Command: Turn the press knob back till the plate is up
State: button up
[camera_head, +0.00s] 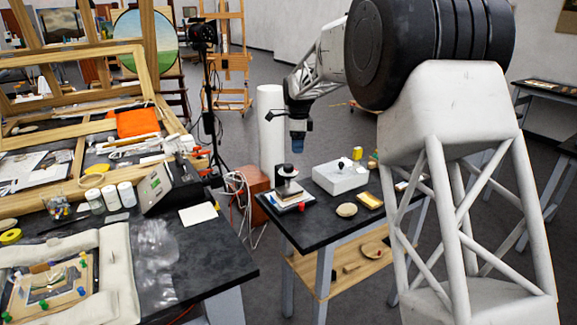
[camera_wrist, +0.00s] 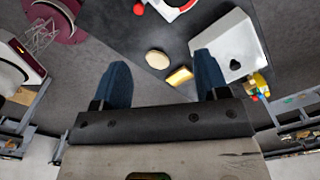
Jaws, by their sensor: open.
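The small press (camera_head: 287,186) stands on the dark side table, with a dark knob (camera_head: 285,170) on top and a white base under it. The height of its plate is too small to tell. In the wrist view only a white and red part, which may belong to the press (camera_wrist: 180,5), shows cut off at the top edge. My gripper (camera_head: 297,143) hangs in the air above the press, apart from it, with blue fingers pointing down. In the wrist view my gripper (camera_wrist: 162,65) has its fingers spread wide with nothing between them.
A round beige disc (camera_head: 346,210) and a yellow block (camera_head: 369,200) lie in front. A white column (camera_head: 270,135) rises behind. The cluttered workbench (camera_head: 225,262) is at left.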

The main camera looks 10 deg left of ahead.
aim_at(288, 165)
jog(key=shift+m, duration=0.5)
jog(key=a+f, duration=0.1)
jog(key=w+a, duration=0.1)
jog(key=w+a+f, duration=0.1)
jog(key=a, duration=0.1)
jog(key=shift+w+f, duration=0.1)
jog(key=shift+f, duration=0.2)
jog(key=shift+f, duration=0.15)
jog(key=shift+f, duration=3.8)
jog(key=shift+c, duration=0.2)
jog(key=c, duration=0.9)
